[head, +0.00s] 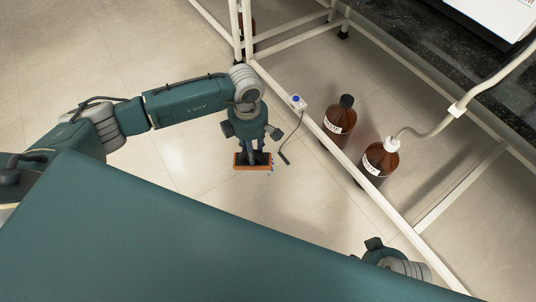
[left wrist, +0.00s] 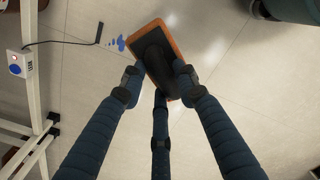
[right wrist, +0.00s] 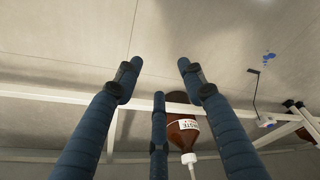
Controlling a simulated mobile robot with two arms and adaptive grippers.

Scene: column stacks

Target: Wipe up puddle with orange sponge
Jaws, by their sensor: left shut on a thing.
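The orange sponge (head: 240,168), with a dark block or handle on top, is at floor level below my left arm in the head view. My left gripper (head: 258,152) points down and is shut on its dark top. The left wrist view shows the orange edge (left wrist: 179,46) and the fingers around the dark part. The puddle (left wrist: 117,43) is a few small blue spots beside the sponge; part of it may be hidden underneath. It also shows in the right wrist view (right wrist: 268,57). My right gripper (right wrist: 159,75) is open and empty, with its fingers apart.
A white metal frame (head: 318,130) runs right of the sponge, with a small box with a blue button (head: 297,102) and hanging cable. Brown bottles (head: 340,121) and (head: 377,163) stand behind its rail; one has a hose. The floor left of the sponge is clear.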

